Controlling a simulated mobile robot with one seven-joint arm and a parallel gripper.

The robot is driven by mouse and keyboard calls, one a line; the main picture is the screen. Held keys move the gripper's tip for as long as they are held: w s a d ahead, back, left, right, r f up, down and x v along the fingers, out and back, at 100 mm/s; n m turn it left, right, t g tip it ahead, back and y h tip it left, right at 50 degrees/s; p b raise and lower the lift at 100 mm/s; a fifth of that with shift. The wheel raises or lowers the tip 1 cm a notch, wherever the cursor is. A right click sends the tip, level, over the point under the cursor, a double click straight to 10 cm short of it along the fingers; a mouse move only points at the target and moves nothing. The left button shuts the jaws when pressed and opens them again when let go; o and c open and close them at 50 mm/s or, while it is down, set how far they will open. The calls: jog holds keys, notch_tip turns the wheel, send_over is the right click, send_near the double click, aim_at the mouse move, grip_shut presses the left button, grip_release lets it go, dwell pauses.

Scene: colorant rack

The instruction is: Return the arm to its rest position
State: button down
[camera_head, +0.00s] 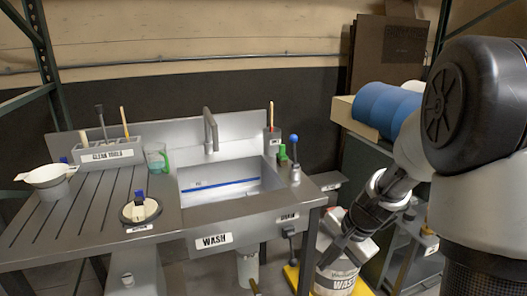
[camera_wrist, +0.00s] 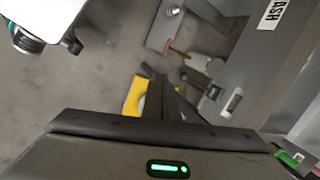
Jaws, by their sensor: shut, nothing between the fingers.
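My arm comes in from the right in the head view and reaches down to the right of the sink. My gripper (camera_head: 328,260) is at its lower end, in front of the white bucket labelled WAS... (camera_head: 338,281). In the wrist view my gripper's two dark fingers (camera_wrist: 160,85) lie together with nothing between them. They point over the floor, and a yellow piece (camera_wrist: 134,96) shows beside and behind them. The gripper's exact gap to the bucket cannot be told.
The metal sink bench (camera_head: 255,208) stands left of my arm, its WASH label facing front. A blue-knobbed lever (camera_head: 294,150) rises at its right corner. A shelf with a blue drum (camera_head: 385,106) is behind my arm. A grey cart (camera_head: 408,262) stands right of the bucket.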

jog(key=s+a+r+n+t+h, duration=0.1)
jog(key=s+a+r+n+h, duration=0.1)
jog(key=s+r+n, duration=0.6)
jog(key=s+a+r+n+t+h, duration=0.1)
jog(key=s+a+r+n+t, duration=0.15)
jog(key=s+r, duration=0.85)
notch_tip(320, 180, up, 22)
jog(key=d+p, duration=0.1)
jog(key=p, duration=2.1)
jog(key=shift+s+f+g, duration=0.2)
jog(key=shift+s+g, duration=0.05)
jog(key=shift+g, duration=0.2)
jog(key=shift+n, duration=0.25)
